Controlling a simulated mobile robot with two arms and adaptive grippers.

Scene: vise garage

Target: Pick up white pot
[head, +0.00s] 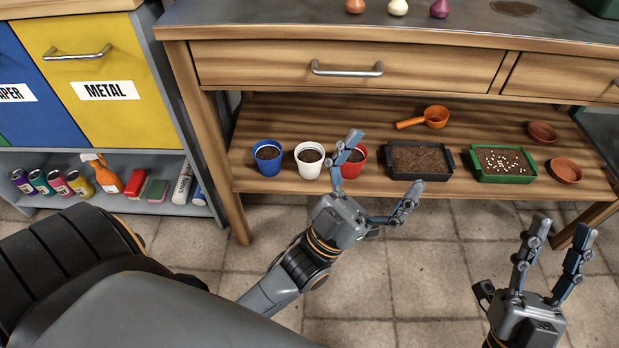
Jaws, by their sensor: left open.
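The white pot (309,161) holds dark soil and stands upright on the lower wooden shelf, between a blue pot (268,158) and a red pot (352,168). My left gripper (378,178) is open and empty, in front of the shelf and to the right of the white pot. One of its fingers overlaps the red pot in the view. My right gripper (557,240) is open and empty at the lower right, away from the pots.
A black tray of soil (420,176) and a green tray with white seeds (504,178) sit right of the pots. An orange scoop (434,117) lies behind. A drawer front (346,68) overhangs the shelf. Bins and cans stand left. Tiled floor (430,280) is clear.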

